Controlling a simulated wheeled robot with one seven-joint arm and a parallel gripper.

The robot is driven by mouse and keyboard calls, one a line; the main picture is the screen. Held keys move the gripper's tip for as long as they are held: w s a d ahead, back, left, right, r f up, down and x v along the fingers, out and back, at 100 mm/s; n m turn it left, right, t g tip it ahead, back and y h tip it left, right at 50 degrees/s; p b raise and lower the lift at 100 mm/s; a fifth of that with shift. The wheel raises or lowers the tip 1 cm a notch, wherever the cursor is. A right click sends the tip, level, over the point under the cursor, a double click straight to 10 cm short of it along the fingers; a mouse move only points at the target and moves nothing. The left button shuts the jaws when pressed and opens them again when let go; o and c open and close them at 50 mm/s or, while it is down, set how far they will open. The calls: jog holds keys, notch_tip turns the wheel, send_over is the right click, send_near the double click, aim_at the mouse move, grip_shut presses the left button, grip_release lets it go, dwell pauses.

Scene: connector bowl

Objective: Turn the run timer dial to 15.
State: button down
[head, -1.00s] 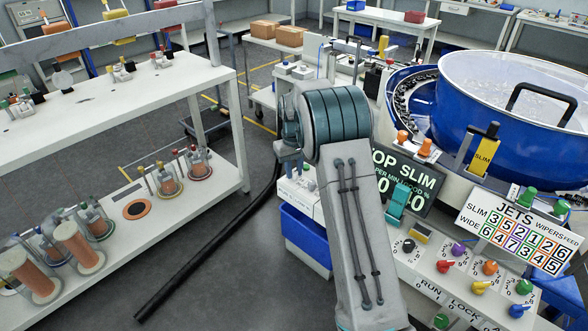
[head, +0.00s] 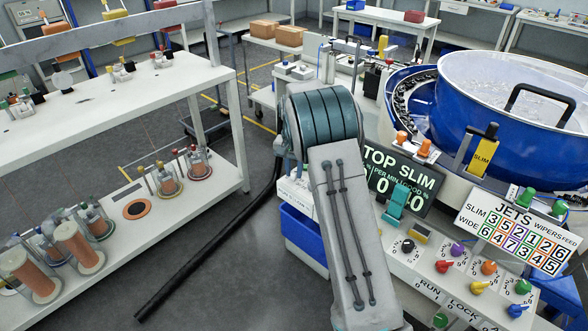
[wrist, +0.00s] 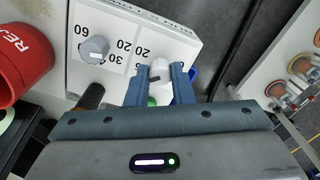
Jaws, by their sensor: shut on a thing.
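In the wrist view, my gripper (wrist: 160,76) is shut on a white dial (wrist: 159,67) on a white panel (wrist: 175,33). The blue fingers sit on either side of the dial. The numbers 25 and 20 show printed close to it. Any name label on this dial is hidden, and I cannot read its exact setting. A grey dial (wrist: 94,49) stands to its left, with 60 and 30 printed around it. In the head view, my gripper and the held dial are out of sight beyond my arm.
A red container (wrist: 22,62) stands left of the panel in the wrist view. In the head view, a console with several coloured knobs, including a red one (head: 444,266), a TOP SLIM display (head: 405,175) and a blue bowl (head: 490,105) stand right of my arm.

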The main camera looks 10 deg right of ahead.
aim_at(293, 172)
dwell(0.3)
jog(key=c, duration=1.3)
grip_release()
jog(key=shift+a, duration=0.1)
jog(key=shift+o, duration=0.2)
notch_tip(293, 172, up, 14)
